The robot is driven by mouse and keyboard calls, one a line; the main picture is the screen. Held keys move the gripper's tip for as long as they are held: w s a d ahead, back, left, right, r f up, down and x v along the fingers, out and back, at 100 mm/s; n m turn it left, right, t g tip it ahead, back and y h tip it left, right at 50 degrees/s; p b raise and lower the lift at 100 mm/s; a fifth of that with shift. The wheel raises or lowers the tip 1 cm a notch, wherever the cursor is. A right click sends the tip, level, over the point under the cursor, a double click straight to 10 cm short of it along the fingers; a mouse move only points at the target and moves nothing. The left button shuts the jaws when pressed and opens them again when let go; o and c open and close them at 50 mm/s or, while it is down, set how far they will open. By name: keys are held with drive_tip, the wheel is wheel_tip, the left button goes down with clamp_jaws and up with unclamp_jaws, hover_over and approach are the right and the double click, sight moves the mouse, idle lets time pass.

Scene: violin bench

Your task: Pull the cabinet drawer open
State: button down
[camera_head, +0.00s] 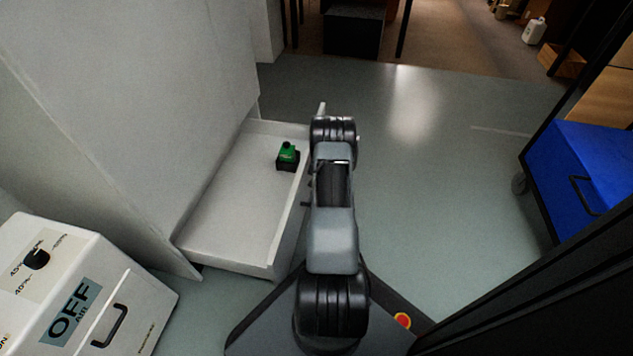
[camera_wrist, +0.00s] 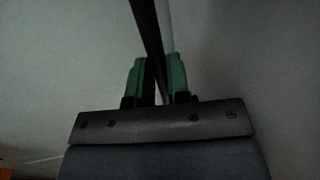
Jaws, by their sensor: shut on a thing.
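The white cabinet (camera_head: 130,90) stands at the left of the head view. Its drawer (camera_head: 235,205) is pulled well out, and its inside shows from above. A small green and black object (camera_head: 288,156) sits in the drawer near the front panel. My arm lies along the outside of the drawer front and hides most of the handle and my gripper in the head view. In the wrist view my gripper (camera_wrist: 158,76) has its green fingers shut on a dark bar, the drawer handle (camera_wrist: 146,25).
A blue cart (camera_head: 585,165) is at the right. Grey floor (camera_head: 440,170) is clear between the drawer and the cart. A black box (camera_head: 352,32) is at the back.

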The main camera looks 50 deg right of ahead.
drive_tip(key=c, duration=1.1)
unclamp_jaws()
wheel_tip(320, 180, up, 14)
drive_tip(key=s+d+p, duration=0.1)
drive_tip(key=s+p, duration=0.1)
drive_tip(key=p, duration=0.3)
drive_tip(key=shift+f+p, duration=0.2)
drive_tip(key=shift+p, duration=0.2)
drive_tip(key=shift+s+d, duration=0.1)
